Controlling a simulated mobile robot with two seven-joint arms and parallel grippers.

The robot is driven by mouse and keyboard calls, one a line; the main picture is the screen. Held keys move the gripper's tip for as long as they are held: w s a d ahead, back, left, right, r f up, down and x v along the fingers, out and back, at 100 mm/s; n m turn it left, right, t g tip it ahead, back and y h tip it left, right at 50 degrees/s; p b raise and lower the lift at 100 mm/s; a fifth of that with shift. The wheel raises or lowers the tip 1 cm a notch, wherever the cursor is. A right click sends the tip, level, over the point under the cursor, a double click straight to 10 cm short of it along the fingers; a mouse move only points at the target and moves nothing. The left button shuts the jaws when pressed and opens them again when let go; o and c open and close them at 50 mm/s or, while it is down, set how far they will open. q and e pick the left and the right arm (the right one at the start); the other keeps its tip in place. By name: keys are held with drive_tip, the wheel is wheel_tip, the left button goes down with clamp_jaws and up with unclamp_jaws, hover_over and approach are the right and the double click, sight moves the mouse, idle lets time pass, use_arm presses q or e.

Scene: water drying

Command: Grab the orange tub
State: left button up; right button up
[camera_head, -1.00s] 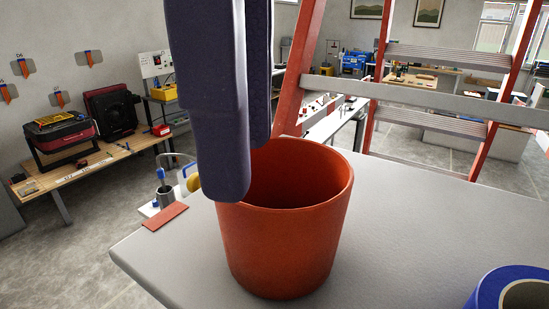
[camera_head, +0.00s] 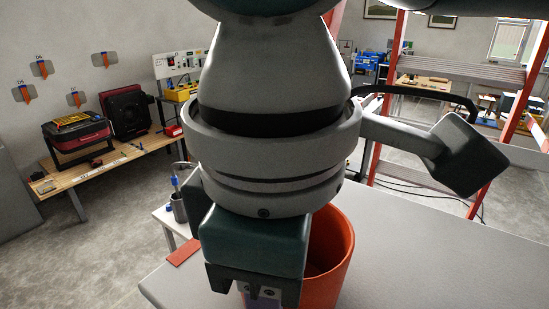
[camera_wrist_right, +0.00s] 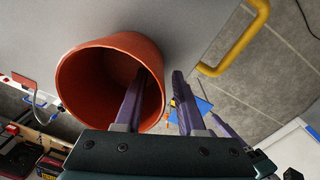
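The orange tub (camera_head: 330,262) stands upright on a pale grey table. My right arm and gripper (camera_head: 262,292) hide its left part in the head view; the fingertips are hidden there. In the right wrist view the tub (camera_wrist_right: 85,88) shows its open mouth. My right gripper (camera_wrist_right: 159,76) is open there, with one finger over the tub's mouth and the other outside the rim, so the tub's wall lies between them. I cannot tell whether either finger touches the wall. My left gripper is in neither current view.
The grey tabletop (camera_head: 400,260) is clear right of the tub. An orange ladder (camera_head: 372,150) stands behind. A yellow handle-like bar (camera_wrist_right: 258,32) shows in the wrist view.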

clamp_jaws()
idle(1.4)
